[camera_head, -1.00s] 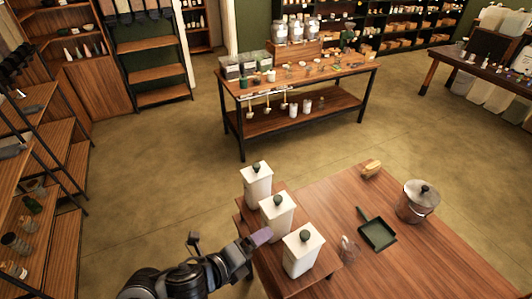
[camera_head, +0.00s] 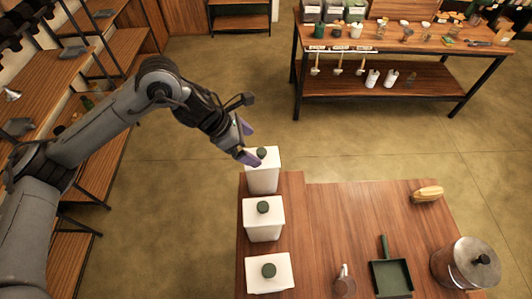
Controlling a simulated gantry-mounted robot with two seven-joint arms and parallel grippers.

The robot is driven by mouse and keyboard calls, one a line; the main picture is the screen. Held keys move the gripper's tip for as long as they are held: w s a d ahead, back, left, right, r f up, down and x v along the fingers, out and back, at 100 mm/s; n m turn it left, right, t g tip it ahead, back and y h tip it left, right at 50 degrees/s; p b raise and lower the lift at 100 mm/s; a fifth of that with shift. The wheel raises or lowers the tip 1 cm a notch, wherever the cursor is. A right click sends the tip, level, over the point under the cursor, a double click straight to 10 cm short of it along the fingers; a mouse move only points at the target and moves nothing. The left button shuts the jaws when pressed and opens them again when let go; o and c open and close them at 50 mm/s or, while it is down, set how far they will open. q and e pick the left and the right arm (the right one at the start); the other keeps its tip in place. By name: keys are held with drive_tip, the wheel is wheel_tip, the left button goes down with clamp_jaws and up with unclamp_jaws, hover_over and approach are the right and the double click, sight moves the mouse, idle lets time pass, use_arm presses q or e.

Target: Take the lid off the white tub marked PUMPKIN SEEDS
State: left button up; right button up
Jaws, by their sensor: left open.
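Three white tubs with white lids and dark green knobs stand in a row at the table's left edge: a far tub (camera_head: 263,180), a middle tub (camera_head: 262,220) and a near tub (camera_head: 269,281). No label can be read, so I cannot tell which is marked PUMPKIN SEEDS. My left gripper (camera_head: 254,145) is open, with purple fingers, at the far tub's top left. One finger overlaps the left side of that tub's lid beside the knob (camera_head: 262,153); I cannot tell whether they touch. All three lids are on. My right gripper is not in view.
The wooden table (camera_head: 340,220) also holds a green dustpan-like scoop (camera_head: 391,277), a clear glass item (camera_head: 345,281), a lidded metal pot (camera_head: 462,262) and a tan brush (camera_head: 428,193). The table's middle is bare. A display table (camera_head: 400,45) stands behind, across open floor.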

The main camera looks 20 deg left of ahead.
sight(262, 152)
use_arm(q)
drive_tip(key=x, duration=0.2)
drive_tip(key=shift+d+f, duration=0.2)
drive_tip(key=shift+f, duration=0.1)
drive_tip(key=p+x, duration=0.2)
drive_tip(key=x, duration=0.2)
drive_tip(key=shift+w+d+f+p, duration=0.15)
drive_tip(key=shift+w+f+p, duration=0.15)
drive_tip(key=shift+w+d+f, duration=0.1)
drive_tip(key=shift+f, duration=0.2)
drive_tip(key=c, duration=0.9)
drive_tip(key=shift+o, duration=0.2)
drive_tip(key=shift+r, duration=0.2)
